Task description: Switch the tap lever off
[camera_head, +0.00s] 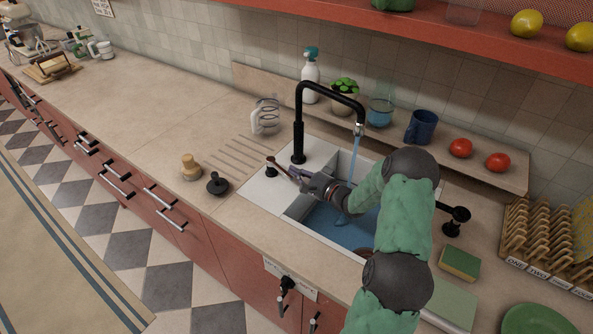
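The black tap (298,125) stands behind the sink (263,195), its spout bent over to the right. A stream of blue water (352,158) runs from the spout into the basin, where blue water lies. A small lever (272,161) with a brown end and a black base stands left of the tap foot. My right gripper (296,176) reaches in from the right over the sink, close beside the lever. Its fingers are small and foreshortened, so I cannot tell whether they touch the lever or are open. My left gripper is not in view.
A black soap-dispenser-like fitting (454,220) and a sponge (460,262) lie right of the sink. A wooden dish rack (540,235) stands at the far right. A black plunger-like stopper (217,184) and wooden-handled brush (190,167) stand left.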

